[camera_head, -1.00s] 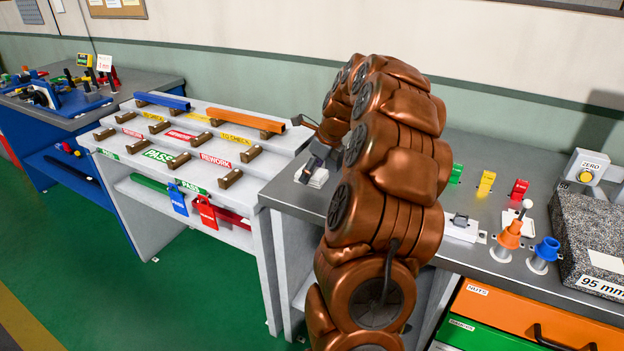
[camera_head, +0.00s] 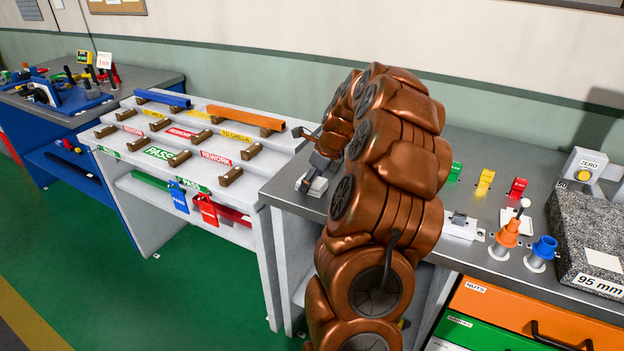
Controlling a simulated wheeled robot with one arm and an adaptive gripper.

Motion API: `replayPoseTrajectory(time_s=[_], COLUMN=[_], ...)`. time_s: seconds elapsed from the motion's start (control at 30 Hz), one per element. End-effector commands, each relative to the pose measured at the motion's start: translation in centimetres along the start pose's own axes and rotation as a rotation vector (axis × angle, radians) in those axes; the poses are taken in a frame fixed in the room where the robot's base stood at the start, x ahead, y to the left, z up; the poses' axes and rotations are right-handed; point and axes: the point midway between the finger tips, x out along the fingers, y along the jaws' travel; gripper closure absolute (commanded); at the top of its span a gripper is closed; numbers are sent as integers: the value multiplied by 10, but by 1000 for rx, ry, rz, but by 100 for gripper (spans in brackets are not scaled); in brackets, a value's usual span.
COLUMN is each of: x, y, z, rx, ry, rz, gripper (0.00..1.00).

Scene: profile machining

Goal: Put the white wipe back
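My gripper (camera_head: 312,177) is small and partly hidden behind my bulky copper arm, at the left end of the grey bench. A small white piece (camera_head: 313,188) shows right at its fingertips, low over the bench top; I cannot tell whether it is gripped or only touched, or whether it is the wipe. A flat white square (camera_head: 603,262) lies on the speckled granite block (camera_head: 575,225) at the far right. Another flat white patch (camera_head: 515,216) lies on the bench behind the orange holder. I cannot tell for sure which of these is the white wipe.
An orange holder (camera_head: 507,236) with a white-balled tool and a blue holder (camera_head: 543,252) stand at the bench front. Green, yellow and red blocks (camera_head: 485,181) stand behind. A white stepped rack (camera_head: 262,178) with blue and orange bars is left of the bench.

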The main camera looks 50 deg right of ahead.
Motion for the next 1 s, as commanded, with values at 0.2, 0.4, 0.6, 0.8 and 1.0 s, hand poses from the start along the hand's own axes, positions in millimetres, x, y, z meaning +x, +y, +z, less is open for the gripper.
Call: replayPoseTrajectory(time_s=[0.2,0.4,0.6,0.8,1.0], x=[0,-4,-28,-70,-103], y=[0,0,-1,-1,-1], z=[0,1,0,0,1], rx=[0,0,1,0,0], ry=[0,0,-1,-2,-2], rz=[1,0,-3,-5,-6], gripper=[16,16,16,16,16])
